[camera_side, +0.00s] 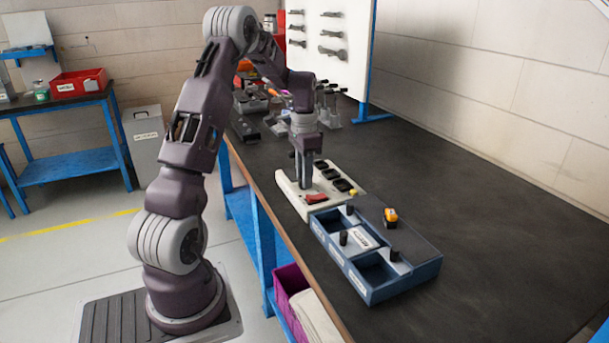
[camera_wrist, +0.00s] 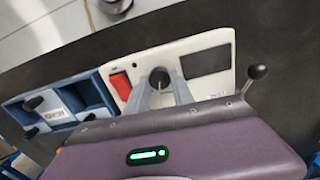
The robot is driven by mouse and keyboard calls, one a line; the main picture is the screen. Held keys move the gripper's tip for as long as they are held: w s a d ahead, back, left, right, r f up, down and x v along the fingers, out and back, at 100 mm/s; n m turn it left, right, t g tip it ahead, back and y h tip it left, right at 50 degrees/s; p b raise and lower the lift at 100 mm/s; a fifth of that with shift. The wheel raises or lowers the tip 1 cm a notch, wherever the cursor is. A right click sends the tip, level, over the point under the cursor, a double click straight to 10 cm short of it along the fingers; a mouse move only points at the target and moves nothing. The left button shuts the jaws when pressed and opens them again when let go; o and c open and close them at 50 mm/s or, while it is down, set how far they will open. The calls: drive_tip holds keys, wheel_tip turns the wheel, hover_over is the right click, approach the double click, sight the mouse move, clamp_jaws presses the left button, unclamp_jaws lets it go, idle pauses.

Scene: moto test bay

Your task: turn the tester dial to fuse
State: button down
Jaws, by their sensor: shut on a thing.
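The tester (camera_side: 294,196) is a cream panel on the dark bench, and it also shows in the wrist view (camera_wrist: 222,84). Its dial (camera_wrist: 159,76) is a round dark knob between a red rocker switch (camera_wrist: 121,85) and a dark rectangular window (camera_wrist: 208,62). My gripper (camera_wrist: 159,84) has its two grey fingers on either side of the dial and is shut on it. In the side view my gripper (camera_side: 304,182) points straight down onto the tester and hides the dial. The dial's markings and pointer are too small to read.
A blue compartment tray (camera_side: 375,296) with black knobs stands against the tester's near end. A small orange-and-black object (camera_side: 390,217) sits on its grey top. A black-knobbed lever (camera_wrist: 257,72) shows beside the tester. The bench to the right is clear.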

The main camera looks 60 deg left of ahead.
drive_tip(key=n, duration=1.2)
drive_tip(key=shift+a+n, duration=0.1)
drive_tip(key=shift+n, duration=0.3)
idle(0.4)
drive_tip(key=c, duration=1.1)
unclamp_jaws()
wheel_tip(320, 180, up, 7)
drive_tip(key=shift+s+r, duration=0.1)
